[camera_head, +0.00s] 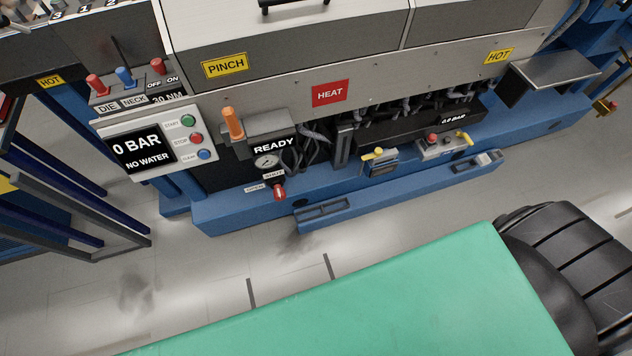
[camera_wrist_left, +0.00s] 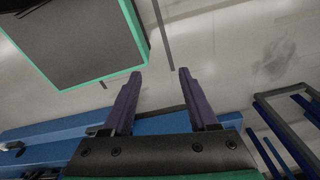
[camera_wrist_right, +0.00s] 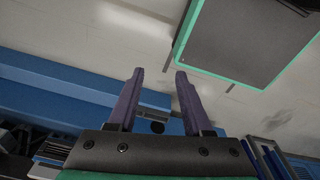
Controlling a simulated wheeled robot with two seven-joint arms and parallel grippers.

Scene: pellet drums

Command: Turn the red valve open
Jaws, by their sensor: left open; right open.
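The red valve handle (camera_head: 280,192) sits low on the machine in the head view, below the READY gauge panel (camera_head: 270,160). A small OPEN label (camera_head: 256,188) is on its left and a SHUT label (camera_head: 273,174) just above it. The handle looks roughly upright, near the SHUT label. My left gripper (camera_wrist_left: 158,75) is open and empty in the left wrist view. My right gripper (camera_wrist_right: 158,75) is open and empty in the right wrist view. Neither gripper shows in the head view, and neither wrist view shows the red valve.
A display (camera_head: 137,148) reads 0 BAR, NO WATER, beside START and STOP buttons. An orange handle (camera_head: 233,123) stands above the gauge. The blue machine base (camera_head: 230,213) juts out at floor level. A blue frame (camera_head: 70,200) stands at left. Grey floor (camera_head: 200,270) is clear.

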